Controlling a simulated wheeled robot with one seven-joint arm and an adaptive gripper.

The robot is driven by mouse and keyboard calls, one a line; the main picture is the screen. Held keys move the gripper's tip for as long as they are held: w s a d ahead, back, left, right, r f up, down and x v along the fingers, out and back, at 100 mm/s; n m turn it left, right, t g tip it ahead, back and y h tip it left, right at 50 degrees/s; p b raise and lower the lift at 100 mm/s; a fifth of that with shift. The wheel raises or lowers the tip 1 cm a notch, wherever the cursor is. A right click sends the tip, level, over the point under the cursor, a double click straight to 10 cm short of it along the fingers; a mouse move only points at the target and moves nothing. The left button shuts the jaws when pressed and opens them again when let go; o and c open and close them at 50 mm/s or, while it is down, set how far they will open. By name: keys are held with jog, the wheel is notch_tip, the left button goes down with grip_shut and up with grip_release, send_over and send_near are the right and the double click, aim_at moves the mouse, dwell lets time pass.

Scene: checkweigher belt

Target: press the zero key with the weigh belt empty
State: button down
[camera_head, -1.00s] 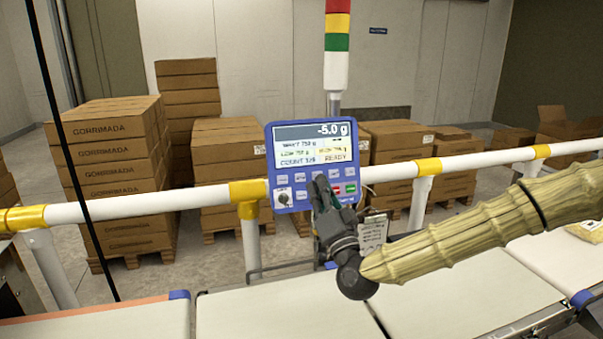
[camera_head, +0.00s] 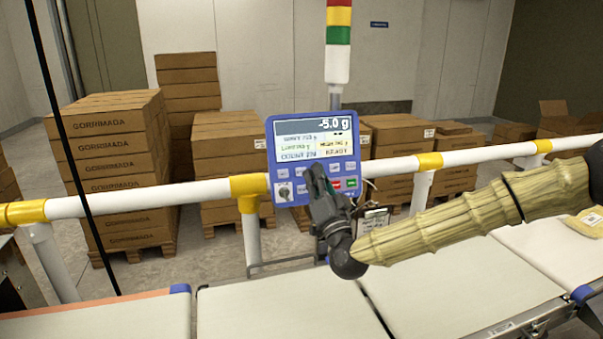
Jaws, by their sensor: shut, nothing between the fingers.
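Smaller screen lines are blurred. Below the screen are two rows of small keys, with a red key (camera_head: 336,184), a green key (camera_head: 351,183) and a key switch (camera_head: 284,193). My gripper (camera_head: 315,170) is shut and empty, its tips in front of the upper key row near the middle. It hides the middle keys; I cannot read their labels or tell whether the tips touch. The middle belt (camera_head: 270,312), apparently the weigh belt, has nothing visible on it.
A white and yellow guard rail (camera_head: 140,200) runs behind the belts. A stack light (camera_head: 338,50) rises behind the panel. A yellowish bag (camera_head: 588,222) lies on the right belt (camera_head: 545,250). Cartons on pallets (camera_head: 112,160) stand beyond the rail. A tag (camera_head: 374,222) hangs below the panel.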

jog(key=shift+w+a+f+b, duration=0.2)
jog(key=shift+w, duration=0.45)
jog(key=shift+w+a+f+b, duration=0.15)
jog(key=shift+w+a+b, duration=0.1)
jog(key=shift+w, duration=0.35)
jog(key=shift+w+a+f+b, duration=0.2)
jog(key=shift+w, duration=0.45)
jog(key=shift+w+f, duration=0.1)
jog(key=shift+w+a+b, duration=0.1)
jog(key=shift+w+b, duration=0.2)
jog(key=shift+b, duration=0.15)
jog(key=shift+w+a+f+b, duration=0.1)
jog(key=shift+w+f+b, duration=0.05)
jog(key=shift+w+b, duration=0.2)
dwell(0.8)
jog(key=shift+s, duration=0.15)
jog(key=shift+s+d+r, duration=0.25)
jog(key=shift+s, duration=0.4)
jog(key=shift+s+d+r, duration=0.2)
jog(key=shift+s+d, duration=0.05)
jog(key=shift+s, duration=0.5)
jog(key=shift+s+d+r, duration=0.2)
jog(key=shift+s+r, duration=0.05)
jog(key=shift+s, duration=0.55)
jog(key=shift+s+d+r, duration=0.2)
jog(key=shift+s+d, duration=0.05)
jog(key=shift+s, duration=0.5)
